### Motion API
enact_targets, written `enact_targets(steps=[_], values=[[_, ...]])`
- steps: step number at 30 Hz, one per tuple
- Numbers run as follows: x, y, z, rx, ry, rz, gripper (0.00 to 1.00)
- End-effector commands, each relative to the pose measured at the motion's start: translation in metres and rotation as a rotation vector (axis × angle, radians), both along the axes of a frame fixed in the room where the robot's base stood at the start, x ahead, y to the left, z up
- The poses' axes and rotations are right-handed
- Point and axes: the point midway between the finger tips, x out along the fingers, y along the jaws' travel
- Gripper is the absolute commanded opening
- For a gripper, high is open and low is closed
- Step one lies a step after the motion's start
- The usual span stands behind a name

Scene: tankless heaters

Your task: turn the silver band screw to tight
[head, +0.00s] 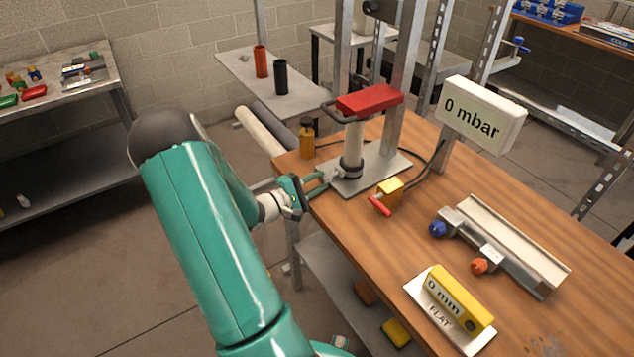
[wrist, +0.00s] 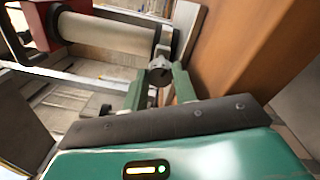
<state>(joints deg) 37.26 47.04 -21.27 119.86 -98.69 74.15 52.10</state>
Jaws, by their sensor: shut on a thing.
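The silver band screw (wrist: 160,73) shows in the wrist view as a round metal head with a slot, beside the dark band (wrist: 164,52) around the foot of a pale pipe (wrist: 105,33). In the head view the pipe (head: 353,145) stands upright on a grey plate, with the band (head: 351,171) low on it. My gripper (head: 331,178) reaches in from the left at the band's height. In the wrist view its green fingers (wrist: 160,82) are shut on the screw head, one on each side. The fingertips partly hide the screw.
A red block (head: 369,101) tops the pipe, beside metal uprights. A "0 mbar" display (head: 482,114), a yellow block with a red handle (head: 390,190), an amber bottle (head: 307,139) and a "0 mm" gauge (head: 459,299) are on the wooden bench (head: 400,235).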

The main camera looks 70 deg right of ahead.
Motion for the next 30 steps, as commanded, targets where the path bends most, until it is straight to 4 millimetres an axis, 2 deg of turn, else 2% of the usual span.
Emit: enact_targets(steps=[16, 17, 20, 30], values=[[0.0010, 0.0006, -0.0001, -0.020, -0.024, 0.001, 0.05], [0.0010, 0.0006, -0.0001, -0.021, -0.023, 0.002, 0.31], [0.0008, 0.0006, -0.0004, -0.019, -0.023, 0.001, 0.49], [-0.0003, 0.0015, -0.0031, -0.011, -0.023, 0.000, 0.49]])
